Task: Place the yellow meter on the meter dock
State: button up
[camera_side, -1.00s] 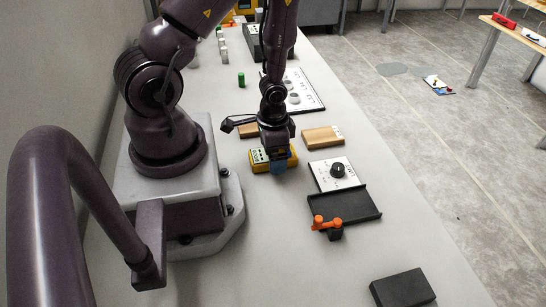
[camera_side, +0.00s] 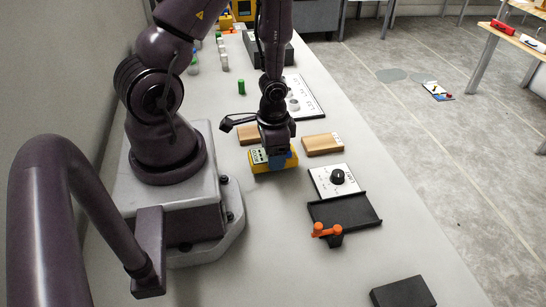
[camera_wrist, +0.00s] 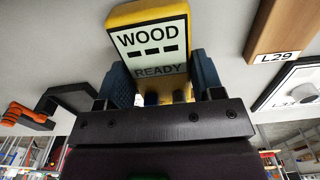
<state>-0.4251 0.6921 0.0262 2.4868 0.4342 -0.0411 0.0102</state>
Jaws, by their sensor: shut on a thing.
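The yellow meter (camera_side: 261,168) has a pale screen, which reads "WOOD -- READY" in the wrist view (camera_wrist: 150,40). My gripper (camera_side: 278,160) points down and is shut on the meter, with blue fingers on both sides of its body in the wrist view (camera_wrist: 165,85). The meter is at or just above the table; the gap is too small to judge. A black shallow tray with a low rim (camera_side: 345,211) lies to the right and nearer the camera, empty. It may be the meter dock, but no readable label shows this.
A wooden block (camera_side: 322,144) labelled L29 in the wrist view lies right of the meter, another (camera_side: 248,134) behind it. A white panel with a black knob (camera_side: 337,177) adjoins the tray. An orange-handled part (camera_side: 326,231) stands at the tray's front edge. A black block (camera_side: 403,292) lies nearer.

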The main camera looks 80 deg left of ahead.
notch_tip(320, 180, up, 7)
jog(key=shift+f, duration=0.15)
jog(key=shift+r, duration=0.55)
jog(key=shift+d, duration=0.15)
jog(key=w+d+f+m, duration=0.1)
jog(key=w+d+m, duration=0.2)
jog(key=w+d, duration=0.5)
jog(key=n, duration=0.3)
send_near(344, 214)
jog(key=shift+f, duration=3.05)
jog(key=shift+f, duration=0.15)
jog(key=o, duration=1.2)
jog(key=shift+c, duration=0.2)
